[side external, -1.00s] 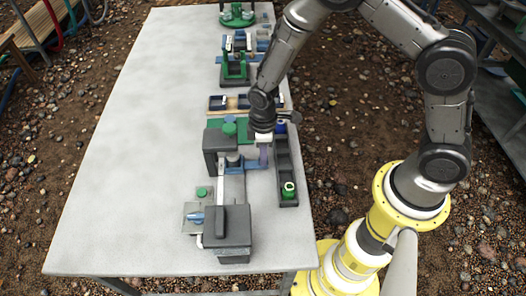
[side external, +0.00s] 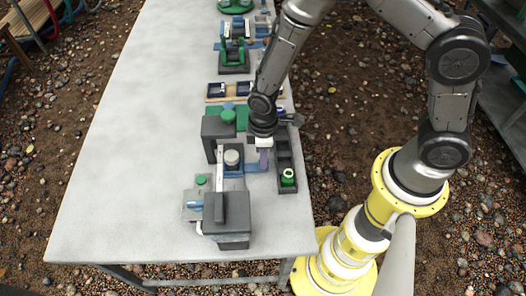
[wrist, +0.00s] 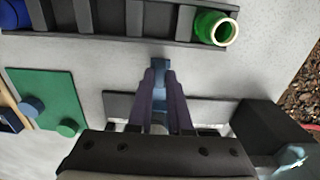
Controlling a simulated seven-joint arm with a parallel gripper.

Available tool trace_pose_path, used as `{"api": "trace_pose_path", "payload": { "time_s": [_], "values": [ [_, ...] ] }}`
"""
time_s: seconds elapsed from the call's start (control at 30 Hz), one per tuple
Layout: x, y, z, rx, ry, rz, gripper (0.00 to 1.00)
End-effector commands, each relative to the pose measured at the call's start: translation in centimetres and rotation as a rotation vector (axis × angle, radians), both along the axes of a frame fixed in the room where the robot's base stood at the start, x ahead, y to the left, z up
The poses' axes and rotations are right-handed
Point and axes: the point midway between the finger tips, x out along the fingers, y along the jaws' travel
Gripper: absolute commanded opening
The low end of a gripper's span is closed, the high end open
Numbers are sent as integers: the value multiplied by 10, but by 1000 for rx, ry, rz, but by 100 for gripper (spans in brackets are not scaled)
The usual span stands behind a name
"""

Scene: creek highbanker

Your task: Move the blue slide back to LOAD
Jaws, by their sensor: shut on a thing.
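The blue slide (side external: 256,166) is a flat blue bar in the dark fixture on the table, between a far dark block (side external: 217,127) and a near dark block (side external: 228,214). A pale grey round piece (side external: 231,157) sits at its left part. My gripper (side external: 264,158) points down at the slide's right end, with its fingers shut on it. In the wrist view the purple fingers (wrist: 160,95) close around the blue tab (wrist: 160,68), whose tip shows beyond them. The gripper hides part of the slide. I cannot read any LOAD mark.
A green plate (wrist: 47,97) lies beside the fixture. The left of the table (side external: 120,175) is clear.

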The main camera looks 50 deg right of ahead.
Motion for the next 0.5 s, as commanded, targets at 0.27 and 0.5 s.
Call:
{"api": "trace_pose_path", "payload": {
  "time_s": [0.27,0.5],
  "values": [
    [-10,12,1,1,-3,2,0],
    [-17,19,1,1,-3,1,0]
  ]
}}
